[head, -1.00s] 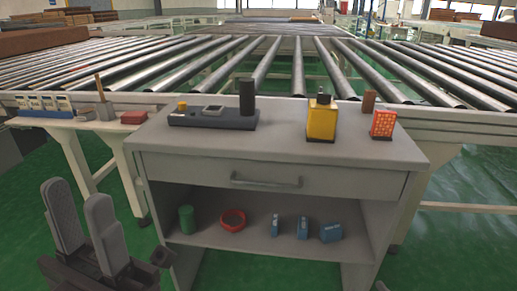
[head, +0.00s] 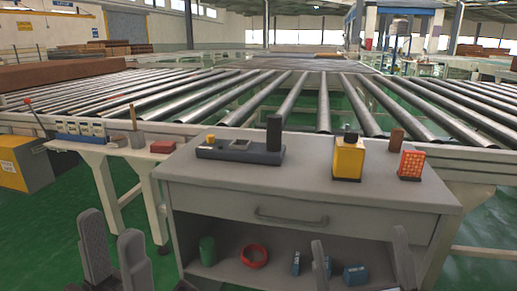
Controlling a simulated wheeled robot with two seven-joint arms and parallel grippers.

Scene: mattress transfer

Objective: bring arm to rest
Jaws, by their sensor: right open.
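My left gripper (head: 110,226) is at the lower left, left of the grey cabinet. Its two grey fingers point up and stand apart with nothing between them. My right gripper (head: 359,240) is at the bottom, in front of the right part of the cabinet's open shelf. Its fingers are wide apart and hold nothing. The lower parts of both grippers are cut off by the picture's edge.
A grey cabinet (head: 235,199) bears a dark device (head: 215,150), a yellow bottle (head: 347,160) and a red box (head: 411,164). Its shelf holds a green can (head: 207,250), a red ring (head: 254,256) and small blue items. A roller conveyor (head: 290,102) lies behind.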

